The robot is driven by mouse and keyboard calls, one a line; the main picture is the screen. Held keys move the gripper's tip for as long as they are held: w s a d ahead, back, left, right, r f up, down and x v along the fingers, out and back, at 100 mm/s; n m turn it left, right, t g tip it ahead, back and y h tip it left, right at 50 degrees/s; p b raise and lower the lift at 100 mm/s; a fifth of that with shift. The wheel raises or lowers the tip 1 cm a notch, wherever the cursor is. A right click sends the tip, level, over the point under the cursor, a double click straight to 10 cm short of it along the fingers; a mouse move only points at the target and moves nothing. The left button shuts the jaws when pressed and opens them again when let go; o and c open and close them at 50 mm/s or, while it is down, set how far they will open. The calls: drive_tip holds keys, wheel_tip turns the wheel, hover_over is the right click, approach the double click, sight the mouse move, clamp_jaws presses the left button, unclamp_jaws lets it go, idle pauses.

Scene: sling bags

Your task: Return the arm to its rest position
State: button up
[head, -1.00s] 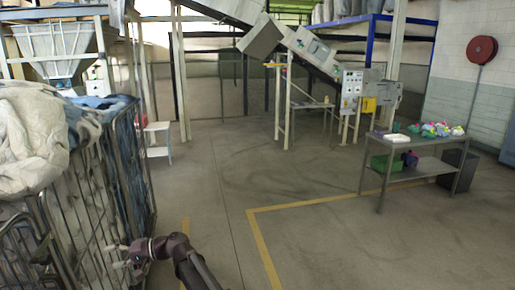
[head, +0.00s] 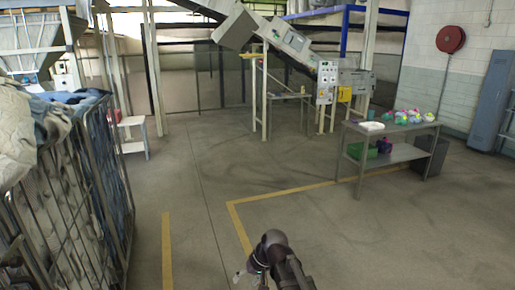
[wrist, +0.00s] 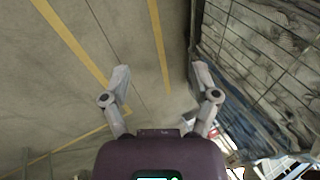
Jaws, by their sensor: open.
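My gripper (wrist: 158,80) is open and empty in the wrist view, with its two grey fingers spread apart over the concrete floor. Nothing lies between the fingers. In the head view my arm shows at the bottom, in front of the floor, with its dark joint bent; the fingers are mostly hidden there. The wire cage (wrist: 270,60) stands to the right of the fingers in the wrist view.
The tall wire cage (head: 85,190) full of cloth (head: 15,130) stands at the left. A metal table (head: 390,128) with colourful bundles (head: 414,117) stands at the right. A conveyor machine (head: 285,38) is at the back. The floor (head: 200,200) between them is clear.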

drive_tip(key=s+d+f+m+h, duration=0.1)
drive_tip(key=s+d+h, duration=0.1)
drive_tip(key=d, duration=0.8)
drive_tip(key=s+d+f+m+h, duration=0.1)
drive_tip(key=s+d+h, duration=0.2)
drive_tip(key=d, duration=0.7)
drive_tip(key=shift+s+d+f, duration=0.15)
drive_tip(key=shift+s+d, duration=0.15)
drive_tip(key=shift+s, duration=0.3)
